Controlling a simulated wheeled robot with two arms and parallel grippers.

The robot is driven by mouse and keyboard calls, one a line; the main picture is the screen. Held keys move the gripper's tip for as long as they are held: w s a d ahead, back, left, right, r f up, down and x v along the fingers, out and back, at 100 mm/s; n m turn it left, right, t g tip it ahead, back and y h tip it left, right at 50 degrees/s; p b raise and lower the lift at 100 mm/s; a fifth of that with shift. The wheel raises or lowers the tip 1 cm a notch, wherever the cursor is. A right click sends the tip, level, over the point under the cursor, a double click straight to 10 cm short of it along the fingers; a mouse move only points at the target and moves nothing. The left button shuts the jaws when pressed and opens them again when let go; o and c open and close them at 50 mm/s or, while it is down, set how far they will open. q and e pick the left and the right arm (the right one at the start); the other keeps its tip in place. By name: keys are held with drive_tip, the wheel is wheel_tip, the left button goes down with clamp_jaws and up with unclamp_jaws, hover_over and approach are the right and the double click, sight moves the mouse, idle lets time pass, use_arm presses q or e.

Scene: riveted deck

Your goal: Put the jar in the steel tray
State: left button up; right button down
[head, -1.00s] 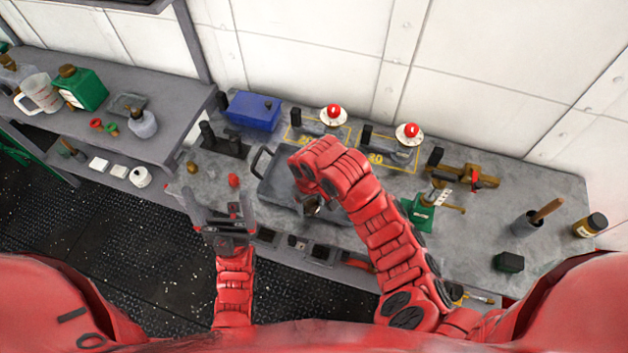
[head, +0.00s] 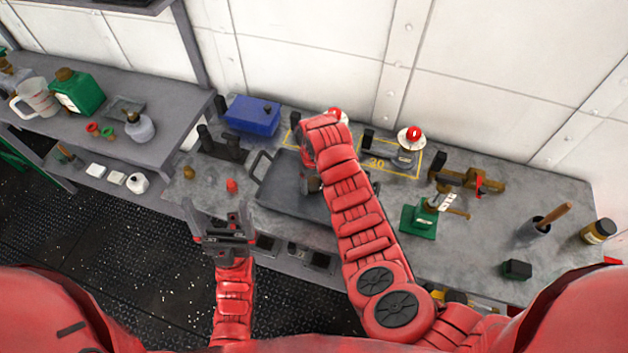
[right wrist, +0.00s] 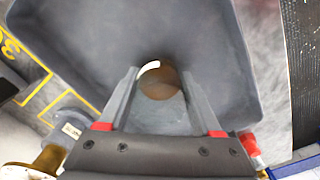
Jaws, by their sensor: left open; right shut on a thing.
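The steel tray (head: 272,188) is a shallow grey tray with a dark handle on its left, lying on the bench in the middle of the head view. It also fills much of the right wrist view (right wrist: 80,30). My right gripper (right wrist: 160,90) is shut on the jar (right wrist: 160,82), whose brownish round end shows between the fingers, over the tray floor. In the head view my right arm hides most of the jar (head: 313,184); I cannot tell whether it touches the tray. My left gripper (head: 222,222) is open and empty, left of the tray at the bench's front edge.
A blue box (head: 252,115) and red-knobbed fixtures (head: 409,140) stand behind the tray. A small red object (head: 232,185) lies left of it. A green device (head: 420,220) stands to the right. A yellow-labelled dark jar (head: 598,231) stands at far right.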

drive_tip(key=shift+f, duration=0.3)
drive_tip(key=shift+f, duration=0.2)
drive_tip(key=shift+c, duration=0.3)
unclamp_jaws()
drive_tip(key=shift+r, duration=0.1)
